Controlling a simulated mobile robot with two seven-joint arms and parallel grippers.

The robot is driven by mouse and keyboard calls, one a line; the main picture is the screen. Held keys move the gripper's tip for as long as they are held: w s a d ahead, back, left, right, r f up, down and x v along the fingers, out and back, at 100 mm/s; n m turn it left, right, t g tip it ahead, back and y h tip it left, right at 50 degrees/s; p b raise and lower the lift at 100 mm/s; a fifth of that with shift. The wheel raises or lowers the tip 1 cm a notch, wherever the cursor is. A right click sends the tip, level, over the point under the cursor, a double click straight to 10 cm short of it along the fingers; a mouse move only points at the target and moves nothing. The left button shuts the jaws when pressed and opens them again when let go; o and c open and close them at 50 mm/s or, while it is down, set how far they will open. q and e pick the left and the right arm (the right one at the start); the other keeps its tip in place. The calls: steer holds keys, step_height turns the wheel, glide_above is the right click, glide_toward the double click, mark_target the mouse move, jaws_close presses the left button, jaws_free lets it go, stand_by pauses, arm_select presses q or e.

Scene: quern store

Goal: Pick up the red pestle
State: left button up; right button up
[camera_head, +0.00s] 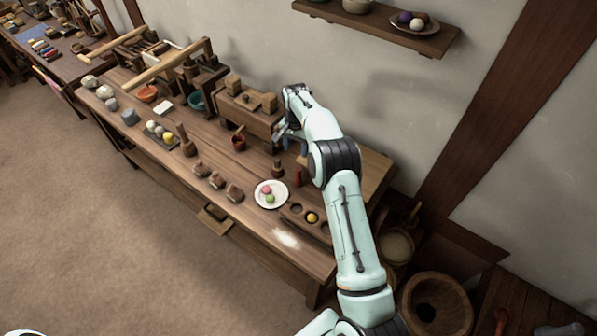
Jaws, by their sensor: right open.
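A dark red upright piece (297,176), which looks like the red pestle, stands on the long wooden table (220,165) beside my right forearm. My right gripper (283,134) is open, above the back of the table by the wooden box, to the upper left of the red piece and apart from it. Its fingertips are small and partly hidden by the wrist. My left gripper is out of view.
A white plate (270,194) with coloured balls and a wooden tray with round hollows (296,213) lie near the red piece. A small red cup (238,143) stands left of my gripper. A shelf (385,27) hangs on the wall behind. Baskets (436,303) stand on the right.

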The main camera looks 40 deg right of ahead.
mark_target(298, 169)
steer(key=f, duration=0.6)
steer(key=shift+s+a+f, duration=0.15)
steer(key=shift+s, duration=0.15)
steer(key=shift+w+f, duration=0.1)
steer(key=shift+f, duration=0.45)
steer(key=f, duration=0.2)
steer(key=s+f+b, duration=0.1)
steer(key=f, duration=0.1)
steer(key=shift+f, duration=0.3)
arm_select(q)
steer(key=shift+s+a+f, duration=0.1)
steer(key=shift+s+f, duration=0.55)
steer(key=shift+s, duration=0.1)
arm_select(e)
steer(key=shift+w+f, duration=0.2)
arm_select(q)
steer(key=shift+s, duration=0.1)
arm_select(e)
steer(key=shift+s, duration=0.1)
jaws_close()
steer(key=shift+r, duration=0.15)
